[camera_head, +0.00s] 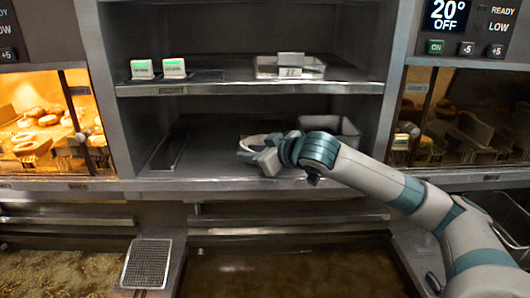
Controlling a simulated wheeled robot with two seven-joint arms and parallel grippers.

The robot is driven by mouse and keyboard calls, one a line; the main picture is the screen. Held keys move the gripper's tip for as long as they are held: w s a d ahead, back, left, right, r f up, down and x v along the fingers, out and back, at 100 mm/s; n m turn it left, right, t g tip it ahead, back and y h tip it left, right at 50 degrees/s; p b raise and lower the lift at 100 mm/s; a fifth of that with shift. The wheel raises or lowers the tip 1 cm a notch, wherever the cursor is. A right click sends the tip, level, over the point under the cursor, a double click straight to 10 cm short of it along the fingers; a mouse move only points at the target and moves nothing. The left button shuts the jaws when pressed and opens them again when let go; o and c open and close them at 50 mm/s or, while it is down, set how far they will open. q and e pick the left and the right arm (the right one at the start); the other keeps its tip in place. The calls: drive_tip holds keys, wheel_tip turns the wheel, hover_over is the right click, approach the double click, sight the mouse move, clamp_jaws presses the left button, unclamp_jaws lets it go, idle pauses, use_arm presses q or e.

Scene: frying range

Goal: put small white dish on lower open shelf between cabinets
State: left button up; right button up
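The small white dish (252,142) is at the lower open shelf (215,183) between the two lit cabinets, left of the shelf's middle. Only part of its pale rim shows; the rest is behind my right gripper. My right gripper (262,158) reaches in from the right and is at the dish, near the shelf's front edge. The fingers overlap the dish in the picture, so I cannot tell whether they are shut on it. I cannot tell whether the dish rests on the shelf. My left gripper is not in view.
A grey bin (346,130) stands behind my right arm on the lower shelf. The upper shelf (225,88) holds two small white-green boxes (159,68) and a metal tray (262,68). The lower shelf's left part is mostly clear.

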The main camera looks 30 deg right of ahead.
drive_tip(key=b+v, duration=0.7)
drive_tip(key=v, duration=1)
drive_tip(key=shift+s, duration=0.2)
drive_tip(key=shift+w, duration=0.1)
